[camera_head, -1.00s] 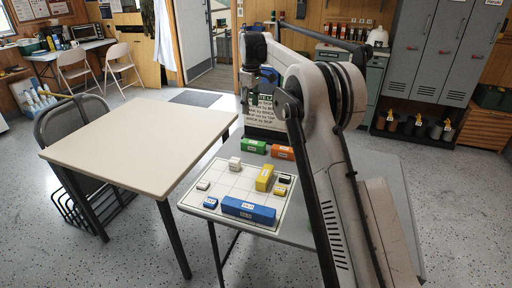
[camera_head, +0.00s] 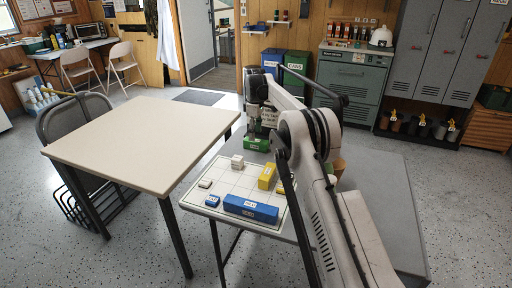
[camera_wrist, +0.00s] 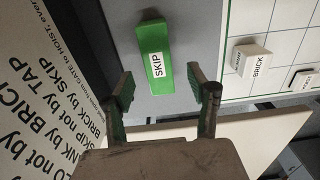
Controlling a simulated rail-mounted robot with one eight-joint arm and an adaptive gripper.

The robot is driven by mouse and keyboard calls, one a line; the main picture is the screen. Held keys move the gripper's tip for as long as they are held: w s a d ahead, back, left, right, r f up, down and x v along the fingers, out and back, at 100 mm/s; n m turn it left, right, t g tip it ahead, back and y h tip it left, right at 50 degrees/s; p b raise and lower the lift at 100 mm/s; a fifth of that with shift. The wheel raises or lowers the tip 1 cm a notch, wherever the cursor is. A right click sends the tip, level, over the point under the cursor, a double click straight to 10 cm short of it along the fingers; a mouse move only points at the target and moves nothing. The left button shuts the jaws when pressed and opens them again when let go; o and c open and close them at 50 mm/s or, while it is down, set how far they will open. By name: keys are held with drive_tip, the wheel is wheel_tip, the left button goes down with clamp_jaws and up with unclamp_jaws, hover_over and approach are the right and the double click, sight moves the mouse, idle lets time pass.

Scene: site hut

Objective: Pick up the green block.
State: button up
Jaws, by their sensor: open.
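The green block (camera_head: 257,143) lies on the grey table just beyond the far edge of the white grid board (camera_head: 217,172). In the wrist view the green block (camera_wrist: 154,50) carries a white label reading SKIP. My gripper (camera_wrist: 160,88) is open, its two fingers spread to either side of the block's near end and nothing between them. The block appears beyond the fingertips, apart from them. In the head view my gripper (camera_head: 254,132) is just above the block and partly covers it.
On the board are a long blue block (camera_head: 250,208), a small blue block (camera_head: 212,201), a yellow block (camera_head: 267,177) and white blocks (camera_head: 237,161). A printed sign (camera_wrist: 40,100) stands close by the gripper. A bare cream table (camera_head: 140,140) is at left.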

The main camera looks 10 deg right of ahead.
sight(256, 143)
drive_tip(key=shift+d+f+b, duration=0.2)
drive_tip(key=shift+f+b, duration=0.45)
drive_tip(key=shift+f, duration=2.55)
drive_tip(key=c, duration=1.3)
drive_tip(key=shift+r, duration=0.1)
